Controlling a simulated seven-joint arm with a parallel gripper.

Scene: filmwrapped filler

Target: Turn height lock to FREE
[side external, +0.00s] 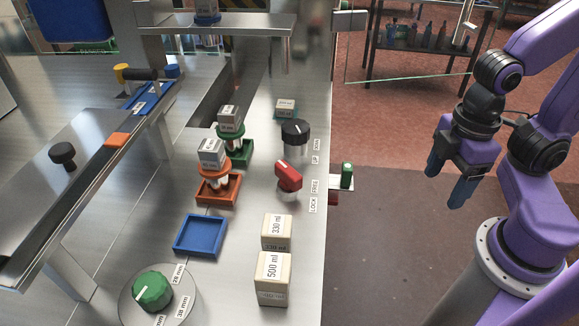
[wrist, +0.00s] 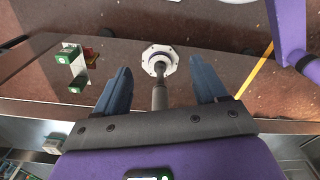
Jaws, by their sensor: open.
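The height lock is a red knob (side external: 288,176) on the steel bench top, in the side external view, beside a strip lettered LOCK and FREE (side external: 314,196). Its bar-shaped grip lies tilted, with a pale mark near its upper left end; I cannot tell for sure which word it points to. My gripper (side external: 447,184) hangs open and empty to the right of the bench, well apart from the knob. In the wrist view its two fingers (wrist: 162,86) are spread with nothing held between them. I cannot make out the red knob in the wrist view.
A black knob (side external: 295,136) stands just behind the red one. Orange (side external: 230,194) and blue (side external: 200,236) trays lie left, and 330 ml (side external: 277,231) and 500 ml (side external: 272,279) blocks in front. A green button (side external: 347,170) sits off the bench's right edge. Space between bench and gripper is clear.

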